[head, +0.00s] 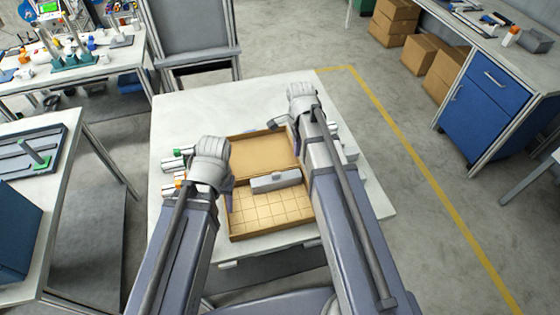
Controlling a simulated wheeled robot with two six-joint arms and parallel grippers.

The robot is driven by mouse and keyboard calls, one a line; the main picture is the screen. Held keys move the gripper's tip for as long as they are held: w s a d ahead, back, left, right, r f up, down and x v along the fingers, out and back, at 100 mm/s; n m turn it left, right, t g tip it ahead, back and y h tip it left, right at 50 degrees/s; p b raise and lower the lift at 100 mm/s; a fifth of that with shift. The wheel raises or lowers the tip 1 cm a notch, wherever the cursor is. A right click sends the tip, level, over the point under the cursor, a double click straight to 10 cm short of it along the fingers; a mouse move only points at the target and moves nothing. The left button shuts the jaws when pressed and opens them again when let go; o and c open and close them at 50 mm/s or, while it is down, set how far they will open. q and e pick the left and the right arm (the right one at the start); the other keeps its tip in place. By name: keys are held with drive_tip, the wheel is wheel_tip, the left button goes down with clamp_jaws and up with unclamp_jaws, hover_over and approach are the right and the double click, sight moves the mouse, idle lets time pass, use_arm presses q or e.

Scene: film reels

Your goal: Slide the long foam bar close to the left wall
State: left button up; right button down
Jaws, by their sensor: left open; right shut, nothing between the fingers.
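The long foam bar (276,181) is a light grey block in the middle of a shallow tan box (236,236). It lies roughly left to right, between the plain back part and the front part with a grid floor. Its right end is close to my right forearm. My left gripper (229,193) is at the box's left wall, left of the bar and apart from it. It is open, and its fingers are mostly hidden by the wrist. My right gripper (298,112) is beyond the box's back right corner, shut and empty; its fingertips are largely hidden.
The box is on a white table (190,101). Small white, green and orange items (178,170) stand left of the box, and grey pieces (346,147) lie right of it, partly behind my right arm. The table's back left area is clear.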

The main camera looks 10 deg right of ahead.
sight(257, 182)
use_arm(q)
wheel_tip(257, 182, down, 10)
drive_tip(key=b, duration=1)
use_arm(e)
wheel_tip(257, 182, down, 10)
drive_tip(key=shift+s+f, duration=0.1)
use_arm(q)
drive_tip(key=shift+f, duration=0.2)
use_arm(e)
drive_tip(key=shift+a+f, duration=0.1)
drive_tip(key=shift+a, duration=0.15)
use_arm(q)
drive_tip(key=shift+r, duration=0.25)
use_arm(e)
drive_tip(key=a, duration=0.3)
drive_tip(key=shift+a+r, duration=0.2)
drive_tip(key=shift+r, duration=0.05)
drive_tip(key=a, duration=1)
drive_tip(key=shift+s, duration=0.2)
